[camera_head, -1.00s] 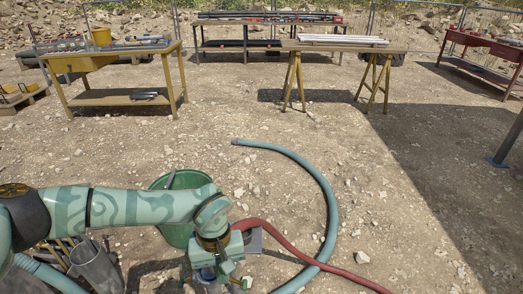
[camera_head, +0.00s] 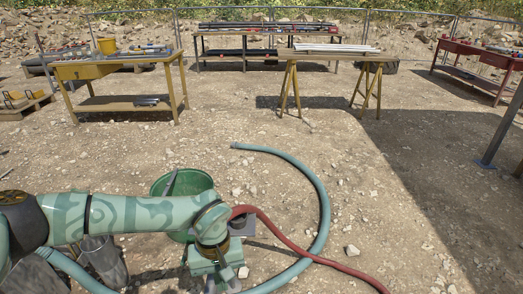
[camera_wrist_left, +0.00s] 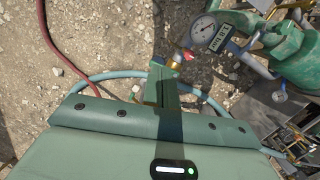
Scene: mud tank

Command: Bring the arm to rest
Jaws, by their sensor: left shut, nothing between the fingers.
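My left arm (camera_head: 140,214), pale green with darker curved markings, reaches in from the left in the head view. Its gripper (camera_head: 222,286) points down at the bottom of that view, in front of the green bucket (camera_head: 205,181). The fingertips are hard to make out there. In the left wrist view the gripper (camera_wrist_left: 168,78) is shut and empty above the stony ground. My right gripper is not in view.
A red hose (camera_head: 290,243) and a blue-green hose (camera_head: 322,190) lie right of the gripper. A green machine with a gauge (camera_wrist_left: 203,28) is close in the left wrist view. A grey bucket (camera_head: 104,259) stands under my arm. Open ground lies toward the yellow bench (camera_head: 120,103).

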